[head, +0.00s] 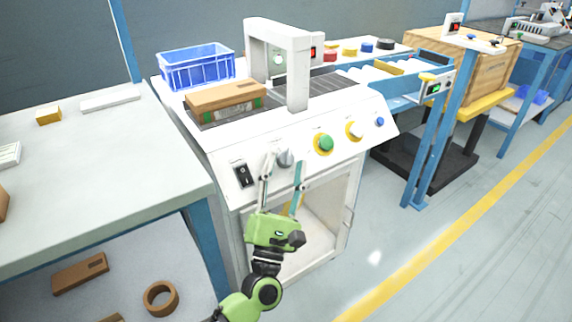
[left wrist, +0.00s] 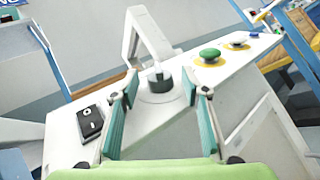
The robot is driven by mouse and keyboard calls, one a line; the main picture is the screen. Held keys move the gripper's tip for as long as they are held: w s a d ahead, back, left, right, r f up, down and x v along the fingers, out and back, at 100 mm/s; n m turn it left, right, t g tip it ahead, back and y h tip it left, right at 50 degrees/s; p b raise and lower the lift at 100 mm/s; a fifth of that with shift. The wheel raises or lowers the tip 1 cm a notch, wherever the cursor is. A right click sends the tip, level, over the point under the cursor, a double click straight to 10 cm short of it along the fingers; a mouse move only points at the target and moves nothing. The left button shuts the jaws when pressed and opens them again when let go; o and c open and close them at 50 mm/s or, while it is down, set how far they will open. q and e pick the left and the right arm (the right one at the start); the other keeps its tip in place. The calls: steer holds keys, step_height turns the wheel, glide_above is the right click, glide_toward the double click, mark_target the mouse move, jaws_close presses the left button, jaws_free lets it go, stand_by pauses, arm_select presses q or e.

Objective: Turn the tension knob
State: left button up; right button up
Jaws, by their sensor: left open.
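In the left wrist view the knob (left wrist: 159,84) shows between the teal finger pads, with a gap on each side. My right gripper is in neither view.
A white arch (head: 297,75) stands over the machine, with a cardboard box (head: 226,94) and blue crate (head: 198,68) nearby. A worktable (head: 110,170) is at left.

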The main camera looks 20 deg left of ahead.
arm_select(q)
steer(key=v, duration=1.1)
steer(key=shift+s, duration=0.1)
